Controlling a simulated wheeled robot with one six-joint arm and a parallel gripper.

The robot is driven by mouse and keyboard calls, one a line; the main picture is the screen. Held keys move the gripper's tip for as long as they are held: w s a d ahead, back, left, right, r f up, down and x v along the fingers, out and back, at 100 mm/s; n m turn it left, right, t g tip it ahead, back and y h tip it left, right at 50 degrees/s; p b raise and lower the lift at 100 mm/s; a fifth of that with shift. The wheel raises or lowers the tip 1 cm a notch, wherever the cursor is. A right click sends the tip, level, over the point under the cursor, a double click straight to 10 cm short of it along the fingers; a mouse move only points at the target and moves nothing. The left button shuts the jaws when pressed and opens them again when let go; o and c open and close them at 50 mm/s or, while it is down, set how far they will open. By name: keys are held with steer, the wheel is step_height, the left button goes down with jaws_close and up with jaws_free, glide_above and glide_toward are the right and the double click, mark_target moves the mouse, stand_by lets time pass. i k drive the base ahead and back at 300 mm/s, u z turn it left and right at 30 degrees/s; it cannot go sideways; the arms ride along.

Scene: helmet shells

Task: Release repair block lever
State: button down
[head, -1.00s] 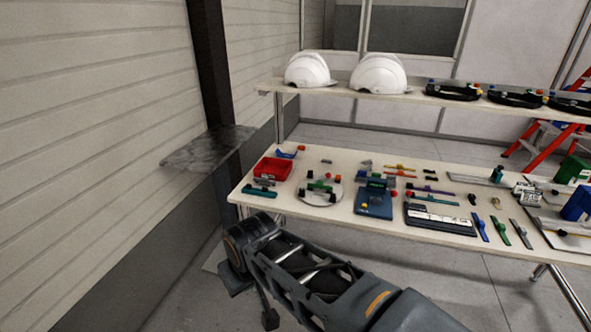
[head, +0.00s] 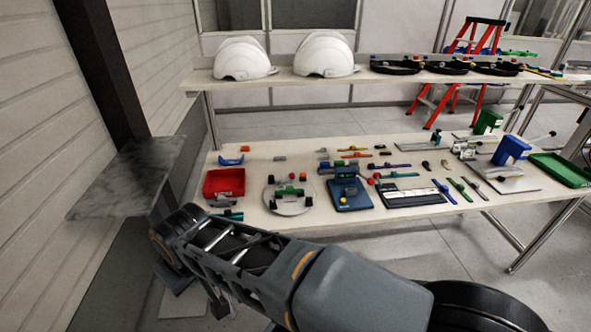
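A blue base (head: 351,194) with a dark blue and green block (head: 343,172) on it lies mid-table. It has a yellow knob at the front and a red ball at its right side. It may be the repair block; its lever is too small to make out. Fixtures with ball-tipped handles stand further right, by a blue box (head: 511,150) and a green box (head: 488,122). My arm crosses the foreground from lower right to a joint at the left, short of the table's front edge. I cannot make out my gripper in this view.
The work table (head: 262,220) also holds a red tray (head: 224,182), a round white plate (head: 288,201), small tools and a green tray (head: 560,169). White helmets (head: 243,60) and dark bands stand on the shelf behind. A grey ledge (head: 125,180) juts out at the left.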

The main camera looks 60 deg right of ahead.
mark_target(292, 176)
steer(key=z, duration=0.65)
steer(key=i, duration=0.85)
steer(key=z, duration=0.7)
